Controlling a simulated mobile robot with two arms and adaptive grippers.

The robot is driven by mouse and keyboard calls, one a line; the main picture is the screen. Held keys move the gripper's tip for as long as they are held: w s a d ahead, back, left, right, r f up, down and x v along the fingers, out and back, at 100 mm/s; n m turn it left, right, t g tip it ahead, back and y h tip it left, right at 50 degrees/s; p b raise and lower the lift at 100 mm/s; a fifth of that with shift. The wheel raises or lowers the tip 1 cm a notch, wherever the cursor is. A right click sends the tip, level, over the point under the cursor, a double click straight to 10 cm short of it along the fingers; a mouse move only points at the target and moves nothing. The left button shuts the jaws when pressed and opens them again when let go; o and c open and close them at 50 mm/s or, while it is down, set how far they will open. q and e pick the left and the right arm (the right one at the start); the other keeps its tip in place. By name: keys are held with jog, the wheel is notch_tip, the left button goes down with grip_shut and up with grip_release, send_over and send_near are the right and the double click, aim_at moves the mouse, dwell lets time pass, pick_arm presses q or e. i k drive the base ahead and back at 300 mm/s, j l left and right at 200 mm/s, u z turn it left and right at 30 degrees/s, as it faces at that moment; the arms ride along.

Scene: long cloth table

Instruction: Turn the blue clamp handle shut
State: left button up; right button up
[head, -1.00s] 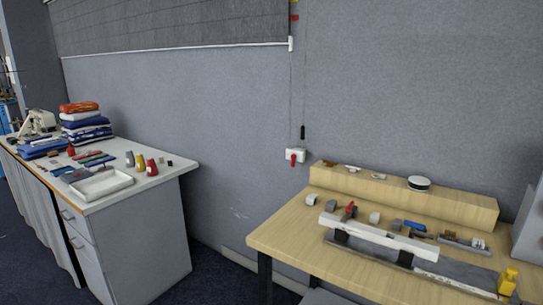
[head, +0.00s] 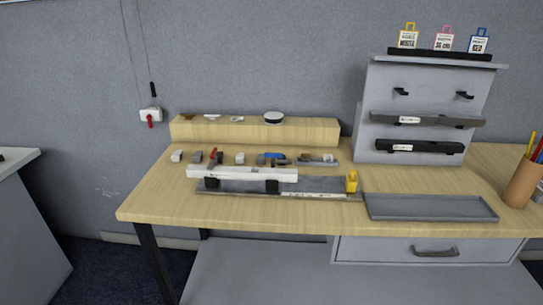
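The blue clamp handle (head: 272,156) is small and lies low at the back of the wooden table, behind the white bar, in the head view. Its exact turn is too small to tell. A red-handled clamp (head: 212,157) stands to its left, also behind the bar. The long white bar (head: 240,174) rests on black supports over a grey base plate (head: 325,186). A yellow block (head: 351,182) sits at the plate's right end. Neither of my grippers shows in the head view.
The wooden table (head: 160,206) has free room at its front left. A grey tray (head: 430,207) lies at the right. A grey rack (head: 415,90) and a brown pencil cup (head: 523,182) stand behind and beside it. A wooden ledge (head: 255,131) runs along the back.

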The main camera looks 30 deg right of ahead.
aim_at(273, 155)
jog(key=i, duration=0.2)
jog(key=i+z, duration=0.2)
jog(key=z, duration=0.3)
jog(key=i+z, duration=0.2)
jog(key=z, duration=0.3)
